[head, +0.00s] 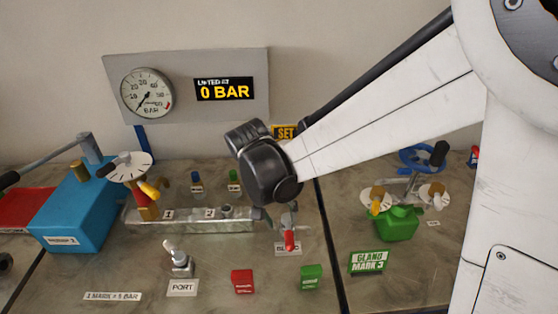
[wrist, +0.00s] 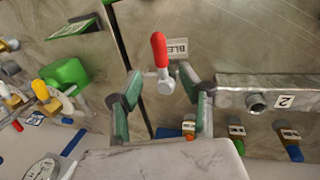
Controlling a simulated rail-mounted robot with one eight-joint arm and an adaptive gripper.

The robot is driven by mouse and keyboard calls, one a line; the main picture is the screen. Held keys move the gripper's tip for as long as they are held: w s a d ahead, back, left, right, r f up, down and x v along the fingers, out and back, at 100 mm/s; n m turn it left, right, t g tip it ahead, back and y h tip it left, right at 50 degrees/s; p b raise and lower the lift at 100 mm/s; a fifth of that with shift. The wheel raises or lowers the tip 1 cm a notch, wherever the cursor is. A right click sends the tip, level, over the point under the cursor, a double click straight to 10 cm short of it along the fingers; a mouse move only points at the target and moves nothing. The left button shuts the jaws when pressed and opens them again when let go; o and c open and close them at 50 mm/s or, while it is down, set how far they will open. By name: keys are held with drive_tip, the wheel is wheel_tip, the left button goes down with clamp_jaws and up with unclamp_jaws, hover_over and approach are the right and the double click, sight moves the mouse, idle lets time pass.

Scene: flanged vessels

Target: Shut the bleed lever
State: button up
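The bleed lever (head: 289,240) has a red handle and a grey metal body, and stands at the front middle of the bench. Its red handle points toward the front. In the wrist view the lever (wrist: 159,52) lies ahead of and between my fingers, its handle reaching past the fingertips. My gripper (wrist: 161,92) is open and empty, with a green-padded finger on each side of the lever's grey body. I see no contact. In the head view my black wrist hides most of the gripper. The lever's label (wrist: 178,47) is partly covered in the wrist view.
A metal manifold (head: 190,219) numbered 1 and 2 sits just left of the lever. A port valve (head: 178,259), a red block (head: 242,281) and a green block (head: 311,277) stand in front. A green vessel (head: 398,226) is at right. The display (head: 224,89) reads 0 BAR.

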sight(288, 237)
drive_tip(key=x, duration=0.8)
drive_tip(key=shift+f, duration=0.15)
clamp_jaws()
